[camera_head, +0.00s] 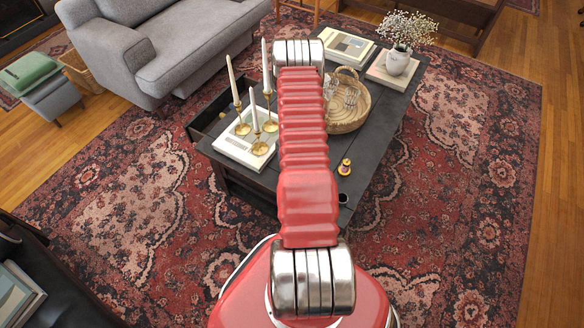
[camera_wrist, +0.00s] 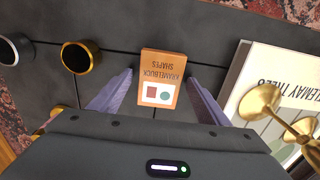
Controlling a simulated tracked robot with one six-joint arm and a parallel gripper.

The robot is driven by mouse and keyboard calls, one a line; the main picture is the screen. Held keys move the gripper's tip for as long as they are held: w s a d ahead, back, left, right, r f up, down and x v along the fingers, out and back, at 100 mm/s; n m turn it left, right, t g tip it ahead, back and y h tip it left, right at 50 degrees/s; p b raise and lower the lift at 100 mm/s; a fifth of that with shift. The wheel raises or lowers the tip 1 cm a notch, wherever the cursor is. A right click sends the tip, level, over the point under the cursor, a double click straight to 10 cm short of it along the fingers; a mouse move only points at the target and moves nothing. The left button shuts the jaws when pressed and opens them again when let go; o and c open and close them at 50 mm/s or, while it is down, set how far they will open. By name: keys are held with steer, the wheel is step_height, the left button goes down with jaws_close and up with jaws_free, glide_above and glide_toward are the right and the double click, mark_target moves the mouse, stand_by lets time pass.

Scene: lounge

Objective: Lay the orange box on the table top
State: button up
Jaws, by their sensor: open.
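The orange box (camera_wrist: 162,93) shows in the wrist view, with dark lettering upside down and a pale panel with coloured shapes. It is at the dark table top (camera_wrist: 205,30); I cannot tell whether it stands or lies flat. My gripper (camera_wrist: 160,78) is open, with one pale finger to the left of the box and one to the right. The box appears between them, and no grip on it shows. In the head view my red arm reaches over the table (camera_head: 367,160) and hides the box and my gripper.
A white book (camera_wrist: 262,82) with brass candle holders (camera_wrist: 259,101) lies close on the right in the wrist view. A black, gold-rimmed cup (camera_wrist: 80,57) is left of the box. A woven tray (camera_head: 348,124), a flower vase (camera_head: 397,62) and a small brass object (camera_head: 344,167) are on the table.

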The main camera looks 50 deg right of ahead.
step_height(320, 180, up, 12)
stand_by(1.0)
steer(key=shift+r, duration=0.1)
stand_by(0.5)
steer(key=w+a+r+n+t, duration=0.1)
steer(key=w+a+r+n, duration=0.2)
steer(key=a+r, duration=0.55)
steer(key=w+a+r+n+t+h, duration=0.1)
steer(key=w+a+r+n, duration=0.3)
steer(key=r, duration=0.8)
steer(key=w+a+r+n, duration=0.1)
steer(key=w+a+r, duration=0.1)
steer(key=a+r, duration=0.65)
steer(key=s+a+r+n+t, duration=0.2)
steer(key=s+a+r+n, duration=0.25)
steer(key=a+r, duration=0.65)
steer(key=s+a+r+n+t+y, duration=0.1)
steer(key=s+a+r+n, duration=0.3)
steer(key=s+a, duration=0.6)
steer(key=shift+s+a+r+t, duration=0.3)
steer(key=shift+s+r, duration=0.3)
steer(key=shift+s, duration=0.25)
